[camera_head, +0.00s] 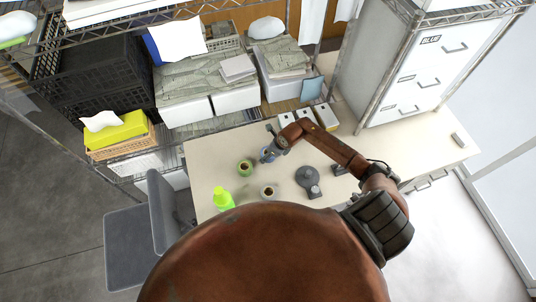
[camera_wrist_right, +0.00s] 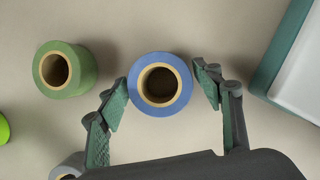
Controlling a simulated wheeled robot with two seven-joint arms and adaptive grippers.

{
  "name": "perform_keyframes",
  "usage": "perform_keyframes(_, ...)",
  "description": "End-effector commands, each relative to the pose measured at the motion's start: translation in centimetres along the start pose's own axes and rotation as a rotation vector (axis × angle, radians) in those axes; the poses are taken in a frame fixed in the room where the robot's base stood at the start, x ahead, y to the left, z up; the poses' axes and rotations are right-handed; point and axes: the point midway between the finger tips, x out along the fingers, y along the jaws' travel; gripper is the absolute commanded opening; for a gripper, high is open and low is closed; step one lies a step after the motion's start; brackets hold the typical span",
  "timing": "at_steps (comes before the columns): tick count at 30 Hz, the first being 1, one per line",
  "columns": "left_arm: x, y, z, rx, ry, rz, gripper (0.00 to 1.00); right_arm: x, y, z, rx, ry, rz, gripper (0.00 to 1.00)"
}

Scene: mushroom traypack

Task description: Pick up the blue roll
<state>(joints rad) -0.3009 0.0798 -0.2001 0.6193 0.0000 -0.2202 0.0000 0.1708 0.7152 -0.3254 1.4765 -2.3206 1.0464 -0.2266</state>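The blue roll (camera_wrist_right: 183,96) stands on the table with its brown core facing up in the right wrist view. In the wrist view my right gripper (camera_wrist_right: 163,95) is open, with one finger on each side of the blue roll. The left finger is close to the roll's side, and I cannot tell whether it touches. My left gripper is not in view.
A green roll (camera_wrist_right: 84,72) stands left of the blue one. A grey-white roll (camera_head: 269,191), a green bottle (camera_head: 223,198) and a dark grey round device (camera_head: 308,178) stand on the table (camera_head: 208,160). A white-topped teal box (camera_wrist_right: 286,62) is right of the gripper.

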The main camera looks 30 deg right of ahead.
Motion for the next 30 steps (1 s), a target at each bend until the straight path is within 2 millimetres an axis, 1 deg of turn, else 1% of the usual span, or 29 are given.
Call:
perform_keyframes(1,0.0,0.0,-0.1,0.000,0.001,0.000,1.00,0.0,0.0,0.0,0.000,0.000,0.000,0.55)
perform_keyframes(2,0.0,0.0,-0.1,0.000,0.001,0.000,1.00,0.0,0.0,0.0,0.000,0.000,0.000,0.53)
perform_keyframes(13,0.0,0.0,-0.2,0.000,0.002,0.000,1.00,0.0,0.0,0.0,0.000,0.000,0.000,0.27)
perform_keyframes(23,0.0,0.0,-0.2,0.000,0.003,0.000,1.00,-0.3,0.0,0.1,0.000,-0.001,0.000,0.26)
perform_keyframes(26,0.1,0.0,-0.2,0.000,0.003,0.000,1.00,-0.9,0.0,0.4,-0.001,-0.003,-0.001,0.26)
perform_keyframes(29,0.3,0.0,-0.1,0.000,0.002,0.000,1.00,-2.1,-0.1,1.0,-0.004,-0.003,-0.003,0.26)
perform_keyframes(30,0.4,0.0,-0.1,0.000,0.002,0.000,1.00,-2.9,-0.1,1.3,-0.006,-0.003,-0.004,0.26)
